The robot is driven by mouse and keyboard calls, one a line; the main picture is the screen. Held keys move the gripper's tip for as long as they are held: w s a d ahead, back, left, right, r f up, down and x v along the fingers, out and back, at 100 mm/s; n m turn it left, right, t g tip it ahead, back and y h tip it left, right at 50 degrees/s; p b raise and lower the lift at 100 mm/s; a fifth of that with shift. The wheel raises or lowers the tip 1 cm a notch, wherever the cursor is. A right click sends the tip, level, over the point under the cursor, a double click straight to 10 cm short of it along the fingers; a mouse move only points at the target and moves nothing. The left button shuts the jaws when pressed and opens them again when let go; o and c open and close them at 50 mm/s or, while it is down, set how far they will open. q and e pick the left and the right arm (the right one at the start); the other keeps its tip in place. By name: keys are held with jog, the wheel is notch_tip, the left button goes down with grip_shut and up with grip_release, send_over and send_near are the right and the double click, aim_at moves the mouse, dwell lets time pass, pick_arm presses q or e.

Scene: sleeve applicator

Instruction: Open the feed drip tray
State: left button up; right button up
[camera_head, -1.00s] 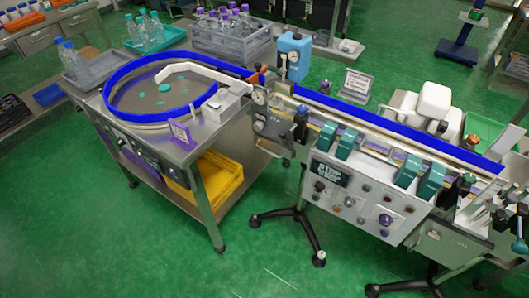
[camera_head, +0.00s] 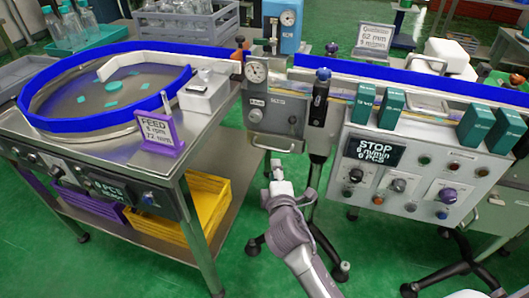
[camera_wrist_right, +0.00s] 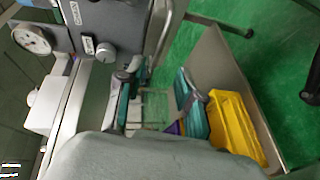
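The feed table (camera_head: 130,152) stands at the left in the head view, with a round blue-rimmed bowl (camera_head: 110,122) and a purple FEED sign (camera_head: 160,130). No part is clearly identifiable as the drip tray. Under the tabletop are a purple bin or drawer (camera_head: 92,203) and a yellow crate (camera_head: 208,205). My right gripper (camera_head: 277,168) is right of the table, below the dial unit, apart from the table. In the right wrist view its two dark-and-teal fingers (camera_wrist_right: 157,92) are spread with nothing between them. The yellow crate (camera_wrist_right: 236,125) shows beyond them. My left gripper is not in view.
A grey dial unit (camera_head: 275,115) and the conveyor with its control panel (camera_head: 415,170) stand to the right. Stand legs (camera_head: 330,250) spread on the green floor near my arm.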

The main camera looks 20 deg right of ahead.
aim_at(271, 149)
pick_arm(q)
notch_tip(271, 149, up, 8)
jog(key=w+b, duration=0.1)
jog(key=b, duration=0.1)
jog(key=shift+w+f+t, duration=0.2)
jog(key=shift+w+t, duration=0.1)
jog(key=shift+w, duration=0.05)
pick_arm(e)
jog(key=shift+x, duration=6.2)
jog(key=shift+f, duration=0.1)
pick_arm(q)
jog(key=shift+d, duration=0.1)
pick_arm(e)
grip_shut()
